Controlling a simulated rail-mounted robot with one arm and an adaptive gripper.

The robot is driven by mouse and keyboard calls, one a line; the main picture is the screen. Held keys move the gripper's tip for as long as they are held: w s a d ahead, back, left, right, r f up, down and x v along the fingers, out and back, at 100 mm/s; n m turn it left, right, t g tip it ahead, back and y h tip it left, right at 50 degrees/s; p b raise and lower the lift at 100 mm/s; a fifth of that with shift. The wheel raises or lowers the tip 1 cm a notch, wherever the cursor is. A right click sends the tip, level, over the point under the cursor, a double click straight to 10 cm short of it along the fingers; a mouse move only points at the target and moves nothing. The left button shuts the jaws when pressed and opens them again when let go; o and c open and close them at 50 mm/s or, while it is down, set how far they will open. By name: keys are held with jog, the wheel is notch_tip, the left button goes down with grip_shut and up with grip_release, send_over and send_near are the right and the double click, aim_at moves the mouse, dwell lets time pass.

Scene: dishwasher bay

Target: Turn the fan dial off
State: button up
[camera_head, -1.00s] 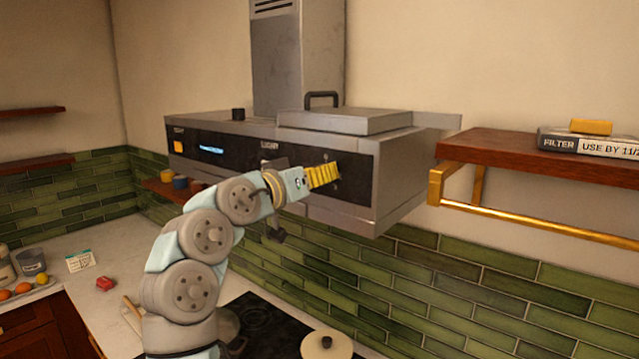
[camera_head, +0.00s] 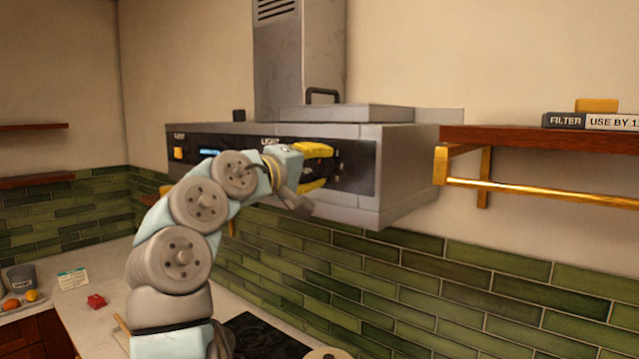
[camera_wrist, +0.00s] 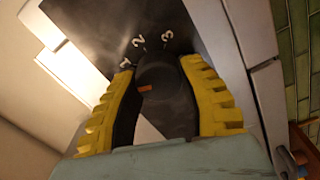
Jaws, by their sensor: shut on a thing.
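The fan dial (camera_wrist: 158,72) is a dark round knob with a short orange mark, on the black front panel. White numbers 1, 2 and 3 are printed beyond it in the wrist view; I cannot tell which setting the mark points to. My gripper (camera_wrist: 160,80) has its yellow ribbed fingers on both sides of the dial and is shut on it. In the head view my gripper (camera_head: 328,167) is at the right part of the range hood's panel (camera_head: 357,172), one finger above the other, and the dial is mostly hidden there.
The steel hood (camera_head: 400,170) juts from the wall. A wooden shelf (camera_head: 540,139) with a gold rail (camera_head: 560,194) is to its right. A square orange button (camera_head: 178,153) and a lit blue display (camera_head: 208,153) are on the panel's left. The counter (camera_head: 105,270) is below.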

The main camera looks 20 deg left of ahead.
jog(key=shift+f+n+b, duration=0.25)
jog(key=shift+n+b, duration=1.35)
jog(key=shift+b, duration=0.5)
jog(key=shift+w, duration=0.1)
jog(key=o, duration=1.2)
jog(key=shift+r, duration=0.1)
jog(key=shift+s+a+r, duration=0.1)
jog(key=shift+s+a, duration=0.05)
jog(key=shift+s, duration=0.25)
jog(key=v, duration=1.1)
jog(key=shift+s, duration=0.1)
